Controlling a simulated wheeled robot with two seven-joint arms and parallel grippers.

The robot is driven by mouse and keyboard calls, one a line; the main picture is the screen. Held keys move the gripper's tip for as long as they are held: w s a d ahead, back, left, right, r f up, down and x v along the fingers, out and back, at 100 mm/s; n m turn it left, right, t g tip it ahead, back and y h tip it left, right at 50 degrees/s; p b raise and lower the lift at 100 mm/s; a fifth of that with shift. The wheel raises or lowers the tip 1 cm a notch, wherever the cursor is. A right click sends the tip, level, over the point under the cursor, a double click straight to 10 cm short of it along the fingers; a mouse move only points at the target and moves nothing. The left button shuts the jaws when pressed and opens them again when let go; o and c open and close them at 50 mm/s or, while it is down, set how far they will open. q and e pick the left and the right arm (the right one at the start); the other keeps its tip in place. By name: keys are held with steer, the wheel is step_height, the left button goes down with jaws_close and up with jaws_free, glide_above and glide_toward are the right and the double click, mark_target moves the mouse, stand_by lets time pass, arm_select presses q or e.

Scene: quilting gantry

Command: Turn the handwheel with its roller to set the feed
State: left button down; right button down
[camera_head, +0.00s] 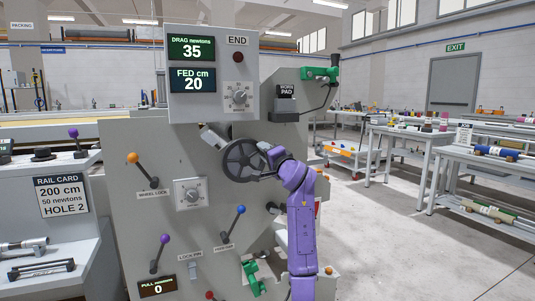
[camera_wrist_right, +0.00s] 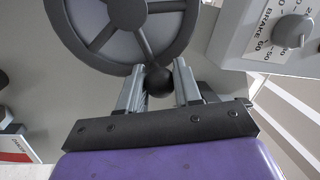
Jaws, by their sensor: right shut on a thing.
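The dark handwheel (camera_head: 243,160) is mounted on the front of the grey machine panel (camera_head: 130,210), under the display box. Its rim and spokes also show at the top of the right wrist view (camera_wrist_right: 130,30). My right gripper (camera_head: 268,155) is at the wheel's right side. In the right wrist view my right gripper (camera_wrist_right: 159,85) is shut on a round dark knob (camera_wrist_right: 159,80) at the wheel's rim, one finger on each side. The displays (camera_head: 192,65) read DRAG newtons 35 and FED cm 20. My left gripper is not in view.
The wheel lock lever (camera_head: 133,158) has an orange knob and stands left of the wheel. Dials, a blue-knobbed lever (camera_head: 240,210) and a green clamp (camera_head: 252,275) are on the panel. A rail card (camera_head: 62,195) stands at left. Tables with rolls (camera_head: 500,152) are at right, with open floor before them.

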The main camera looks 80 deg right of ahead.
steer(key=shift+w+f, duration=0.2)
steer(key=c, duration=0.9)
jaws_free()
steer(key=shift+c, duration=0.2)
steer(key=shift+o, duration=0.7)
steer(key=shift+w+a, duration=0.1)
steer(key=shift+w, duration=0.05)
steer(key=shift+s+r, duration=0.1)
steer(key=shift+s, duration=0.15)
steer(key=v, duration=1)
steer(key=shift+a, duration=0.15)
